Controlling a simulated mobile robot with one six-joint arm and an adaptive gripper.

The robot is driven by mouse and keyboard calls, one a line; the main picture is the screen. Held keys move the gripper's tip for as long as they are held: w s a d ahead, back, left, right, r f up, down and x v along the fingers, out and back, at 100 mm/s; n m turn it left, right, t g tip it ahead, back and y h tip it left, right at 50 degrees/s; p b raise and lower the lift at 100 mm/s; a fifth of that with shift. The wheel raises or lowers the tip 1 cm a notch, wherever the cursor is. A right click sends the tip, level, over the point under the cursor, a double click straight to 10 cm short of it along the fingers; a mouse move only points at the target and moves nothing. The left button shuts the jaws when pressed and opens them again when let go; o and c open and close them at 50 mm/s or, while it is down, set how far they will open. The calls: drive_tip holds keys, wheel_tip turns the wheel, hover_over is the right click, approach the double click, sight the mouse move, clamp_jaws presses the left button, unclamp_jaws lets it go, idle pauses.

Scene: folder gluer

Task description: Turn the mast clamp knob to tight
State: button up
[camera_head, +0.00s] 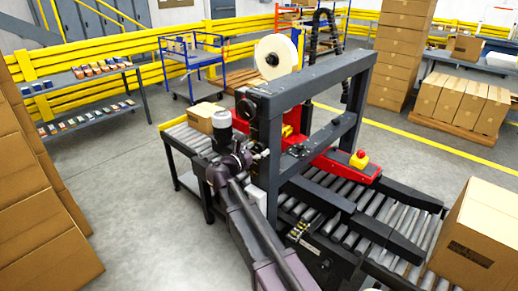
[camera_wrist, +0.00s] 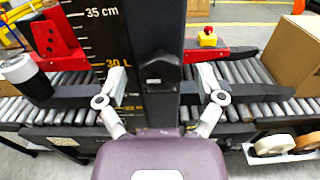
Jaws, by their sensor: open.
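The mast clamp knob (camera_wrist: 162,72) is black with a small light mark on its face. It sits on the dark upright mast (camera_wrist: 160,25), beside a scale (camera_wrist: 98,30) marked 35 cm and 30. My gripper (camera_wrist: 161,83) is open, with one finger on each side of the knob. Gaps show between both fingers and the knob in this view; depth is hard to judge. In the head view my gripper (camera_head: 262,153) is at the near post of the machine frame (camera_head: 262,192). I cannot make out the knob clearly there.
Roller conveyors (camera_head: 340,215) run through the machine. A carton (camera_head: 480,235) stands at right, a smaller box (camera_head: 203,117) at left. Tape rolls (camera_wrist: 272,145) lie low at right.

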drive_tip(key=shift+w+d, duration=0.2)
drive_tip(key=shift+w, duration=0.05)
drive_tip(key=c, duration=1.1)
drive_tip(key=shift+c, duration=0.2)
